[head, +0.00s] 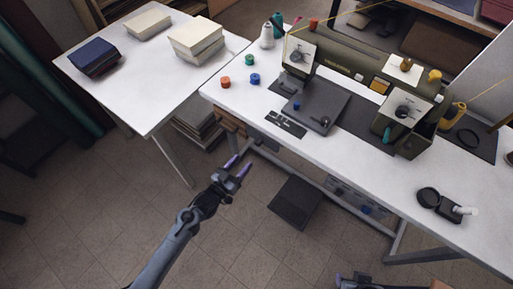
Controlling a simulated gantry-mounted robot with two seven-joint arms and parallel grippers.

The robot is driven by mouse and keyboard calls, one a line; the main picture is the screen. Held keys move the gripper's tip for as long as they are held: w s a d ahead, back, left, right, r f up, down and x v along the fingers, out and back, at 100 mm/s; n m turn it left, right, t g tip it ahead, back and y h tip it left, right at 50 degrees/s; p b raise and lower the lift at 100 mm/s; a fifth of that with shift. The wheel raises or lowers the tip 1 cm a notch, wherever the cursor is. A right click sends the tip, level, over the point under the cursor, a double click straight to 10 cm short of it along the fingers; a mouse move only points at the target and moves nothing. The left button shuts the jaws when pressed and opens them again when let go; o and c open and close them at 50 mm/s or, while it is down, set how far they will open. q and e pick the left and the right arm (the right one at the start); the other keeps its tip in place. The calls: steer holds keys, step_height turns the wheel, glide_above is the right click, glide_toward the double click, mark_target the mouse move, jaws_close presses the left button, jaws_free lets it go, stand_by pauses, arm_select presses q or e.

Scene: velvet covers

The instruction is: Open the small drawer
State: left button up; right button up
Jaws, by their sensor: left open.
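The small drawer appears to be the brown wooden-fronted unit (229,122) under the left end of the white sewing table (225,95). It is partly hidden below the tabletop edge, and I cannot make out its handle or whether it is shut. My left gripper (238,166) is open and empty, with its two purple-tipped fingers apart. In the picture it is just below the drawer area, over the floor, and appears apart from the drawer.
An olive sewing machine (345,62) and small coloured spools (254,78) stand on the sewing table. A dark foot pedal (296,202) lies on the floor below. A white side table (140,75) with books stands at left. Open floor surrounds my left arm.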

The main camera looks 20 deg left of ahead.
mark_target(257, 145)
arm_select(q)
steer(key=b+x, duration=0.2)
steer(key=x, duration=0.8)
jaws_close()
